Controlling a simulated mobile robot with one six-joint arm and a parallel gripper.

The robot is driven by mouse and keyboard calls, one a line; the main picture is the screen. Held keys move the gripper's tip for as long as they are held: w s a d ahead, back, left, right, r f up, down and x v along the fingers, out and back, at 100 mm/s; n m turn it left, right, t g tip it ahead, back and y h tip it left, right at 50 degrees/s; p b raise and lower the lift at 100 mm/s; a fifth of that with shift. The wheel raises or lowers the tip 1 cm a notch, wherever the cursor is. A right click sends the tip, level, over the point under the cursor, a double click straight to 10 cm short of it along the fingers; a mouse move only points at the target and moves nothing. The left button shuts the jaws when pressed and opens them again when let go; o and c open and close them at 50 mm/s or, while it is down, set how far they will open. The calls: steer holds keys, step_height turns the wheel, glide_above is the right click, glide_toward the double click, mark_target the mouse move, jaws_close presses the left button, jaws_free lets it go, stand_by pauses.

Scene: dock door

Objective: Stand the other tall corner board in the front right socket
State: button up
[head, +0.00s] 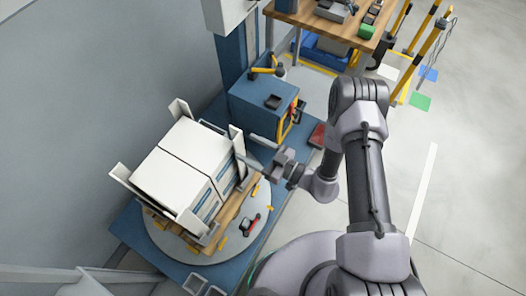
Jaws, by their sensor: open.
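My gripper (254,151) is open. Its two fingers point left toward a tall white corner board (237,141) that stands upright at the right corner of a stack of white boxes (178,160). I cannot tell whether the fingers touch this board. Other white corner boards stand at the back corner (180,108), the left corner (121,173) and the near corner (190,226) of the stack. The sockets at the boards' feet are too small or hidden to make out. The boxes rest on a wooden pallet (233,209).
The pallet sits on a round grey turntable (190,254) in a blue base (128,225). A blue machine cabinet (262,105) stands behind my gripper. A red and black tool (250,224) lies on the turntable. Open floor is at right.

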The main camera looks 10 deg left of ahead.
steer(key=v, duration=0.6)
steer(key=s+d+r+n+g+h, duration=0.1)
steer(key=s+r+n+g+h, duration=0.15)
steer(key=r+n, duration=0.65)
steer(key=s+d+r+n+g+h, duration=0.15)
steer(key=r+n+g, duration=0.25)
steer(key=r+n, duration=0.55)
steer(key=s+d+r+n+g+h, duration=0.1)
steer(key=s+r+n+g+h, duration=0.3)
steer(key=n, duration=0.8)
steer(key=s+d+r+n+t+h, duration=0.1)
steer(key=d+r+n+t+h, duration=0.2)
steer(key=n, duration=0.8)
steer(key=s+d+r+n+t+h, duration=0.1)
steer(key=d+r+n+t+h, duration=0.3)
steer(key=d+r+n+t, duration=0.4)
steer(key=d+r+n+p, duration=0.1)
steer(key=d+n, duration=0.2)
steer(key=shift+s+d, duration=0.35)
steer(key=shift+s, duration=0.05)
steer(key=shift+r, duration=0.1)
